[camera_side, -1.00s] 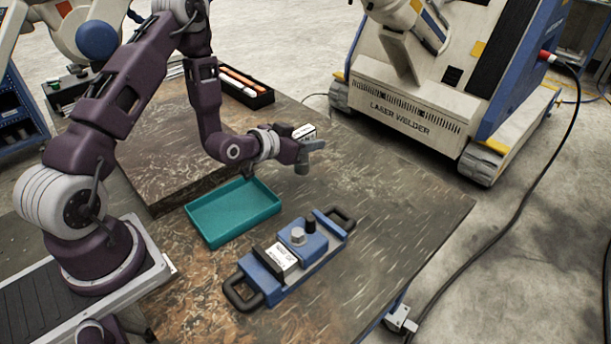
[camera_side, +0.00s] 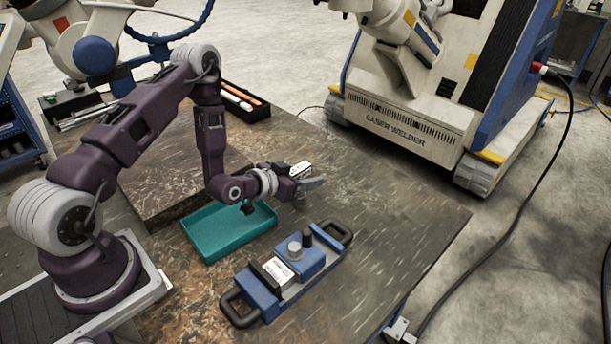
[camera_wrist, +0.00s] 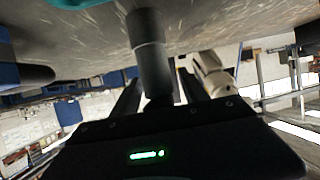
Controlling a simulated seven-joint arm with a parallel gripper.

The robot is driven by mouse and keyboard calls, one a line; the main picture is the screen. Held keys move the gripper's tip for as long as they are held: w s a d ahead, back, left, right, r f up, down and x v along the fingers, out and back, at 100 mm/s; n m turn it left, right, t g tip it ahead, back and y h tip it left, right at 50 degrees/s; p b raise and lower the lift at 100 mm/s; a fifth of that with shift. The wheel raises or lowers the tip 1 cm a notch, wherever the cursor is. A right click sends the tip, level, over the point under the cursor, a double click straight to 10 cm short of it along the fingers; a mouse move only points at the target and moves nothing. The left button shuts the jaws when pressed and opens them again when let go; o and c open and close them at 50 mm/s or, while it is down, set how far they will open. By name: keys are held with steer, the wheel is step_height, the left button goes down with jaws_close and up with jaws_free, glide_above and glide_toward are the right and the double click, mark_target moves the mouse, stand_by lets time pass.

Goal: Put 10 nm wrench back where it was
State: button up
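My gripper (camera_side: 298,187) is at the arm's end, above the table beyond the teal tray and the blue fixture. It seems shut on a wrench (camera_side: 313,183), whose grey end sticks out to the right; a dark end shows at the left over the tray's far edge. The middle is hidden behind the gripper. In the wrist view, a dark grey cylinder (camera_wrist: 149,50), apparently the wrench's handle, lies between the fingers (camera_wrist: 158,90). No size marking is readable. A black open case (camera_side: 245,101) at the back holds orange and white tools (camera_side: 238,97), possibly wrenches.
The teal tray (camera_side: 205,252) looks empty. The blue fixture (camera_side: 316,262) with black handles and two knobs stands front centre. A raised board (camera_side: 160,190) lies beside my arm. The table's right side is clear. A laser welder (camera_side: 400,125) stands beyond the table.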

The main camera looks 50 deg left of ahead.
mark_target(293, 174)
steer(key=shift+r, duration=0.1)
steer(key=v, duration=0.7)
steer(key=shift+s, duration=0.3)
steer(key=shift+r, duration=0.2)
steer(key=shift+m+g, duration=0.5)
steer(key=shift+g, duration=0.3)
steer(key=r, duration=0.1)
steer(key=w+r, duration=0.1)
steer(key=r, duration=0.1)
steer(key=w+r, duration=0.1)
steer(key=r, duration=0.1)
steer(key=shift+d, duration=0.4)
steer(key=s+d+r+g+y, duration=0.1)
steer(key=s+r, duration=0.1)
steer(key=r, duration=0.3)
steer(key=s+d+r+g, duration=0.1)
steer(key=s+r+g, duration=0.15)
steer(key=r, duration=0.35)
steer(key=s+d+r+g, duration=0.1)
steer(key=s+d+r, duration=0.2)
steer(key=s, duration=0.9)
steer(key=s+d+r+n+g+h, duration=0.1)
steer(key=s+d+r, duration=0.2)
steer(key=s, duration=0.9)
step_height(293, 174, up, 3)
steer(key=shift+d+f+g, duration=0.15)
steer(key=shift+g, duration=0.2)
